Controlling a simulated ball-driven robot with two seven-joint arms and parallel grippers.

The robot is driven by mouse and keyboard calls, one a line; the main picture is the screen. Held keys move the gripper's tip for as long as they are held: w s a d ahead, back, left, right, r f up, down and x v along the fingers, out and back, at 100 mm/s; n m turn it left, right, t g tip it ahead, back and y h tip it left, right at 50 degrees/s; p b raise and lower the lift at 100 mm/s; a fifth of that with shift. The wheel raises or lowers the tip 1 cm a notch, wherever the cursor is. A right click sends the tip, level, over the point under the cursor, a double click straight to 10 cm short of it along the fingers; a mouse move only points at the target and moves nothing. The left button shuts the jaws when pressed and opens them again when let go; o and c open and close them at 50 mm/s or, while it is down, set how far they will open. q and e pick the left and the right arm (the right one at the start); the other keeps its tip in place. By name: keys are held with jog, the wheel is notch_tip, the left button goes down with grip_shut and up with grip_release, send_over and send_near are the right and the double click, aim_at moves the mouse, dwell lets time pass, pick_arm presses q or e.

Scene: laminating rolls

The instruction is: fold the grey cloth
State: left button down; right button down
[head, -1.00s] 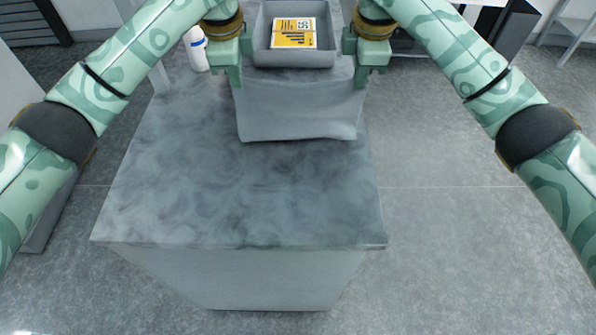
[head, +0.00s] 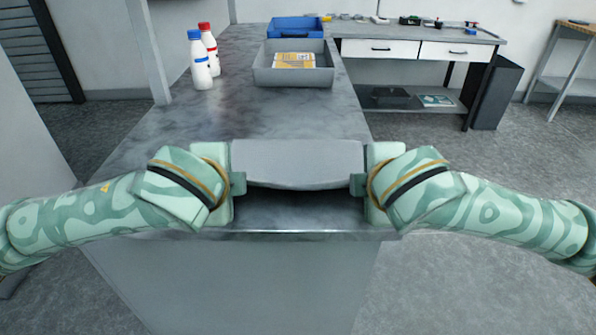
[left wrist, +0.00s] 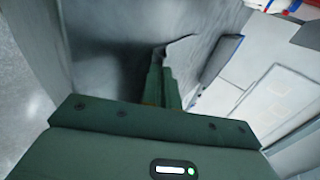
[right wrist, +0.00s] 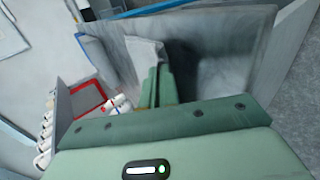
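The grey cloth (head: 297,163) is stretched between my two grippers above the near end of the grey marbled table (head: 280,112). Its lower edge sags in a curve, with a dark shadow beneath it. My left gripper (head: 240,183) is at the cloth's left side and looks shut on it. In the left wrist view its fingers are together and a flap of cloth (left wrist: 181,50) stands out from them. My right gripper (head: 357,184) is at the right side, also shut, with cloth (right wrist: 144,54) at its fingertips in the right wrist view.
A grey tray (head: 292,78) holding a yellow-and-white packet (head: 294,61) stands farther back on the table. A blue bin (head: 295,26) is behind it. A blue-capped bottle (head: 200,62) and a red-capped bottle (head: 209,45) stand at left. The tabletop between cloth and tray is clear.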

pick_arm(q)
jog(key=shift+s+f, duration=0.15)
jog(key=shift+f, duration=0.15)
pick_arm(e)
jog(key=shift+s+f, duration=0.15)
jog(key=shift+f, duration=0.15)
pick_arm(q)
jog(key=shift+s+t, duration=0.15)
jog(key=shift+t, duration=0.15)
pick_arm(e)
jog(key=shift+s+t, duration=0.15)
jog(key=shift+t, duration=0.15)
pick_arm(q)
jog(key=shift+r, duration=0.1)
pick_arm(e)
jog(key=shift+r, duration=0.1)
pick_arm(q)
jog(key=c, duration=1.3)
grip_release()
pick_arm(e)
jog(key=c, duration=1.3)
grip_release()
